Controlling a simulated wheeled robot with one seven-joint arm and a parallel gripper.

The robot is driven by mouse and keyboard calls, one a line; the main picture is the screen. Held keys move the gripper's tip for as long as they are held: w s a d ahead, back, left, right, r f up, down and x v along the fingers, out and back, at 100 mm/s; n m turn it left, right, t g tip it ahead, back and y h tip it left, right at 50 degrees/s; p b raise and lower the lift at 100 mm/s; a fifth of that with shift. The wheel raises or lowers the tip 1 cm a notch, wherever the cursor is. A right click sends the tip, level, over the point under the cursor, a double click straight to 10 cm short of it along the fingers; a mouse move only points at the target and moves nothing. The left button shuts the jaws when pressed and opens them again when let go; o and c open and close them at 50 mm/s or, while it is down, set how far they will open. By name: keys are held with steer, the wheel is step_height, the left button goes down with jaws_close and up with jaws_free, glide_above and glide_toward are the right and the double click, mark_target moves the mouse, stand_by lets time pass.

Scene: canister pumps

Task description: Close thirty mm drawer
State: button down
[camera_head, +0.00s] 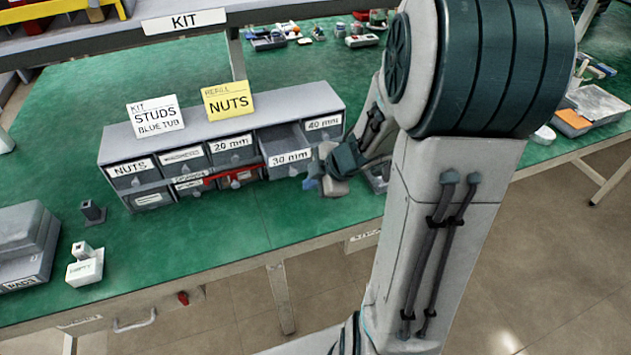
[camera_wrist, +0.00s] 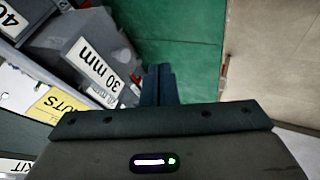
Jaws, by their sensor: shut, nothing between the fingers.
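The 30 mm drawer (camera_head: 288,160) is in the grey drawer cabinet (camera_head: 225,128) on the green bench, right of the 20 mm drawer and below and left of the 40 mm drawer. It sticks out of the cabinet, and its open top shows. In the wrist view the 30 mm drawer (camera_wrist: 97,66) stands out at the upper left, label facing the gripper side. My gripper (camera_head: 318,182) is just right of and in front of the drawer front in the head view. In the wrist view my gripper's fingers (camera_wrist: 159,75) are together and empty, close beside the drawer front; contact cannot be told.
A red bar (camera_head: 232,172) crosses in front of the lower drawers left of the 30 mm drawer. STUDS (camera_head: 155,117) and NUTS (camera_head: 229,100) cards stand on the cabinet. A white block (camera_head: 85,268) and grey box (camera_head: 28,240) are at left. The bench front is mostly clear.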

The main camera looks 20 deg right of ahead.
steer(key=w, duration=0.1)
steer(key=w+f, duration=0.1)
steer(key=w, duration=0.1)
steer(key=w+a+f, duration=0.1)
steer(key=w, duration=0.1)
steer(key=shift+w, duration=0.15)
